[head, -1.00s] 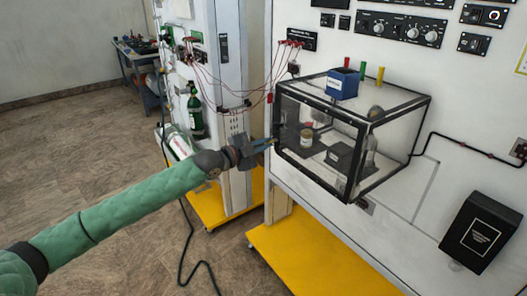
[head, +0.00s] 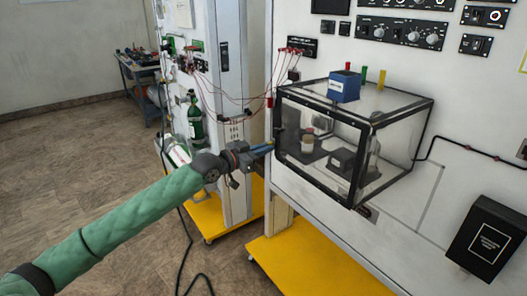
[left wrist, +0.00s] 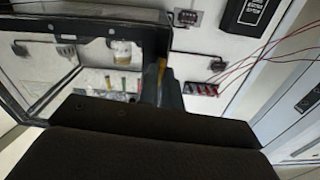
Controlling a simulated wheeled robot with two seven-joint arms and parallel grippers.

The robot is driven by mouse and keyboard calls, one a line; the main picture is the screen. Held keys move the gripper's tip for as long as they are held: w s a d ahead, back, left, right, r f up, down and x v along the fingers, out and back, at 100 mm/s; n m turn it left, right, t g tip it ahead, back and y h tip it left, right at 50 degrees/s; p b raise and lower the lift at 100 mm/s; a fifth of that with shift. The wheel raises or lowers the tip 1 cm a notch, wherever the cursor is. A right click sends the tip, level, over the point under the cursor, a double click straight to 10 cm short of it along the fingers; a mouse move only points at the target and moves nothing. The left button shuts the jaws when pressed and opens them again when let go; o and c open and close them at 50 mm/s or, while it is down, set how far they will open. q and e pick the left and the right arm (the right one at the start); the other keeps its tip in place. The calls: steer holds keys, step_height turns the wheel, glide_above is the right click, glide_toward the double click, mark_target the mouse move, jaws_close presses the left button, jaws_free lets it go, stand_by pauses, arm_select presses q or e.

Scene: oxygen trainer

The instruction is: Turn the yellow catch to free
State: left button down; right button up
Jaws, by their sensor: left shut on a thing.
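The clear chamber with a black frame (head: 315,108) is mounted on the white panel in the head view. The yellow catch is at the chamber's left front edge; it is hidden behind my fingers in the head view. A small strip of the yellow catch (left wrist: 162,72) shows beside the dark fingers in the left wrist view. My left gripper (head: 268,148) is at that edge, its fingers shut on the catch. It also shows in the left wrist view (left wrist: 168,92), where the dark wrist body fills the lower part. My right gripper is in neither view.
A blue box (head: 344,86) sits on the chamber's top. Red wires (head: 240,92) hang left of the chamber, near my gripper. A green cylinder (head: 194,113) stands further left. A yellow base (head: 310,258) lies below, with open floor on the left.

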arm_select(q)
steer(key=shift+f+n, duration=0.1)
steer(key=shift+n, duration=0.5)
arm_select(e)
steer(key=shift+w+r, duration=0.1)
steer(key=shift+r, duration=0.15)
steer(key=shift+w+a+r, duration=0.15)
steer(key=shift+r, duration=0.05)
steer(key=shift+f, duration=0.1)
arm_select(q)
steer(key=c, duration=1.6)
jaws_free()
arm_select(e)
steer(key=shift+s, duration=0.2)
arm_select(q)
steer(key=shift+a, duration=0.15)
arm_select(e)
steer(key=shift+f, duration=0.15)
